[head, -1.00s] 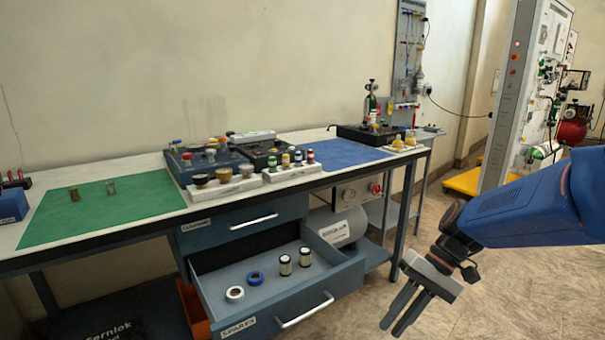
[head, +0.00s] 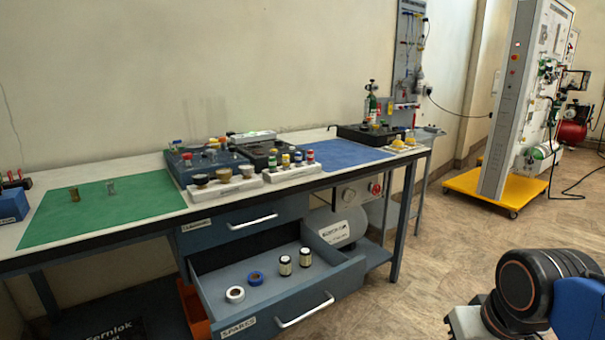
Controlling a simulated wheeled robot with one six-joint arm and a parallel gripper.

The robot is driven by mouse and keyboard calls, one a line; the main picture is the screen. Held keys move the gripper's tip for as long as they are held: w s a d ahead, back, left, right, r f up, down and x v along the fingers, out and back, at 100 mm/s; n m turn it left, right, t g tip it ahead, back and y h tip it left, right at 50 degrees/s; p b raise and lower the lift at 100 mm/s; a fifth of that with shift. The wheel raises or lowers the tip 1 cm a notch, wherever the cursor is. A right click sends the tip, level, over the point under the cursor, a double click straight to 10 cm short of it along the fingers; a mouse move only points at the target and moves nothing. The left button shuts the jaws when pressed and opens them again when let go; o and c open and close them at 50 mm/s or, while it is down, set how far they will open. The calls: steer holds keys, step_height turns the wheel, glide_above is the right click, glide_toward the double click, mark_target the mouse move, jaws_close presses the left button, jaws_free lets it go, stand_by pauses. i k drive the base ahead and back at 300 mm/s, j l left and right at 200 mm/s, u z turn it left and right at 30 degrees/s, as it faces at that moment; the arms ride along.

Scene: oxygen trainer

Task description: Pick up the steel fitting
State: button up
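The steel fitting (head: 111,188) is a small grey upright piece on the green mat (head: 150,205), at the left part of the workbench. A brownish, brass-like fitting (head: 74,194) stands just left of it, a little apart. My arm shows only at the lower right corner, far from the fittings. A grey block at its end, which looks like the body of my gripper (head: 465,322), is cut off by the bottom edge. My fingers are out of the picture, so I cannot see whether they are open or hold anything.
An open drawer (head: 212,304) with tape rolls and small cylinders juts out below the bench. White racks of caps (head: 222,188) stand right of the green mat. A blue box (head: 12,206) sits at its left. The floor at the right is clear up to a yellow-based panel.

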mark_target(110, 185)
steer(key=u, duration=1.4)
